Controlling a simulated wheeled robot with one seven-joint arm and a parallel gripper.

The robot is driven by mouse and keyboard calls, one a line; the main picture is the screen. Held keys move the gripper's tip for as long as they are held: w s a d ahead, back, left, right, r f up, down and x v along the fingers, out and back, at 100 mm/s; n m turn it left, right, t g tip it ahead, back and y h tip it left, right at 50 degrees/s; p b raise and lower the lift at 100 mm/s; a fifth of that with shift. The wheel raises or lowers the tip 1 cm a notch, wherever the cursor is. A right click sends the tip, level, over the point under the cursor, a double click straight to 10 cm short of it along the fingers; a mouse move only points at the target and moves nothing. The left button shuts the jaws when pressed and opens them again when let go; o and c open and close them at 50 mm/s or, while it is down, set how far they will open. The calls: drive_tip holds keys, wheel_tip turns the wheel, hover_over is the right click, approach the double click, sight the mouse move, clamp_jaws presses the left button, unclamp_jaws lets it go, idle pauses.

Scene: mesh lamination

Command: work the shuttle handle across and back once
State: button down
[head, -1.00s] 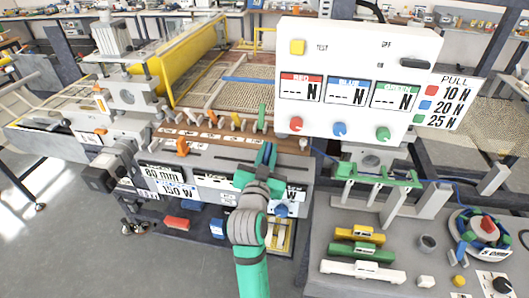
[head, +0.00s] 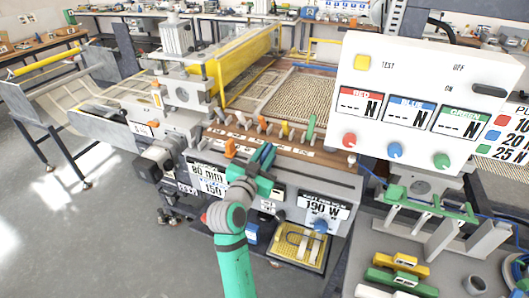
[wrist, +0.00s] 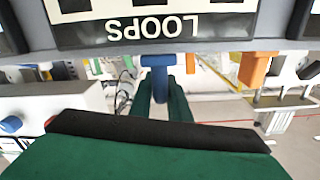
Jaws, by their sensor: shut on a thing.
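My gripper (head: 265,154) is at the front of the machine, just below the brown ledge with its row of coloured pegs. In the wrist view its green fingers (wrist: 160,98) are shut on a blue handle (wrist: 158,68), which I take to be the shuttle handle. In the head view my fingers mostly hide the handle. An orange handle (head: 230,148) stands a little left of my gripper, and also shows to the right in the wrist view (wrist: 257,68).
A white panel (head: 412,65) with RED, BLUE and GREEN displays stands to the right. The machine front carries labels such as 80 mm (head: 204,172) and 190 W (head: 324,208). A grey bench (head: 340,280) with small parts is at lower right.

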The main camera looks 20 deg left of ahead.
drive_tip(key=shift+a+r, duration=0.1)
drive_tip(key=shift+a, duration=0.45)
drive_tip(key=c, duration=1.7)
unclamp_jaws()
drive_tip(key=shift+a, duration=0.15)
drive_tip(key=shift+d, duration=0.2)
drive_tip(key=shift+d, duration=0.15)
drive_tip(key=s, duration=0.3)
drive_tip(key=s+a, duration=0.1)
drive_tip(key=s, duration=0.6)
drive_tip(key=shift+s+a, duration=0.15)
drive_tip(key=shift+s, duration=0.2)
